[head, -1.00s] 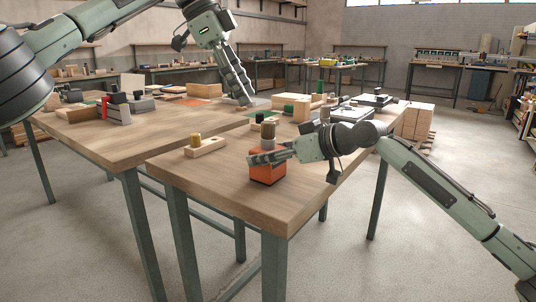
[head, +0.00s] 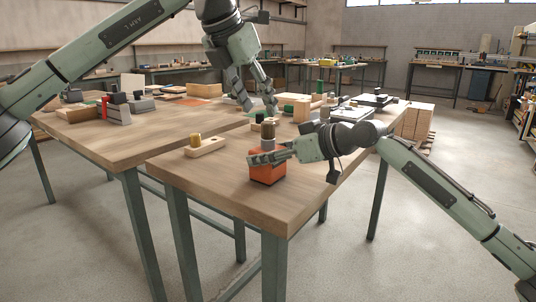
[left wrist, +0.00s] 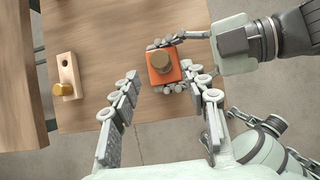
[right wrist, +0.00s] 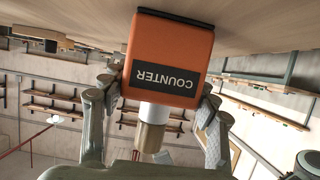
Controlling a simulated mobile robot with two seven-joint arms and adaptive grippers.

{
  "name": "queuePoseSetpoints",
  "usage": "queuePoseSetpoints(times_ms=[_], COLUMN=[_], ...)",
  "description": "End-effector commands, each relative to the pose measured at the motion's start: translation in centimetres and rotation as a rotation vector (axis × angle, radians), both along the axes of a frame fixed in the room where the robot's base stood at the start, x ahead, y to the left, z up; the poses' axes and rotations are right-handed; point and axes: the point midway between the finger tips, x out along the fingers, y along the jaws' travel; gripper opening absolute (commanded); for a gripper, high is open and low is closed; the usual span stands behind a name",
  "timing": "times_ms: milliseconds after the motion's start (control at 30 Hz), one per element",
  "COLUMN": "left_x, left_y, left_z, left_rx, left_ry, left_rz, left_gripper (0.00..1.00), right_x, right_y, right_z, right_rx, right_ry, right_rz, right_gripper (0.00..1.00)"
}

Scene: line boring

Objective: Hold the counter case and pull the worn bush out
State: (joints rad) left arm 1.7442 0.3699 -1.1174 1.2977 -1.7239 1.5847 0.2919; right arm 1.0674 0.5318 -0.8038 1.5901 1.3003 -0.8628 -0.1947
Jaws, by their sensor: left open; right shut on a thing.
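The counter case (head: 267,174) is an orange block standing near the front corner of the bench; its COUNTER label shows in the right wrist view (right wrist: 164,78). A pale collar and the brown worn bush (head: 268,131) rise from its top; the bush also shows in the left wrist view (left wrist: 162,62). My right gripper (head: 268,157) is shut on the case, one finger on each side. My left gripper (head: 259,104) is open and empty, above and apart from the bush. In the left wrist view its fingers flank the case in the picture.
A wooden block (head: 210,148) with a brass-coloured cylinder (head: 196,140) lies left of the case. A second bench (head: 100,145) adjoins at left. Wooden boxes and black-topped pieces crowd the far side. The bench front around the case is clear.

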Motion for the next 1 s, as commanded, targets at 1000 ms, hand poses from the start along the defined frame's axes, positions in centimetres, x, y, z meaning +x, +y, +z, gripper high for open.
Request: queuePoseSetpoints(times_ms=[1000], left_x=[3.1], left_y=[-2.3], left_z=[-6.3], left_rx=[-0.001], left_ry=[0.004], left_rz=[0.002], left_gripper=[0.42], right_x=[0.0], right_y=[0.0], right_z=[-0.1], right_rx=[-0.001], right_ry=[0.001], right_rz=[0.001], right_gripper=[0.25])
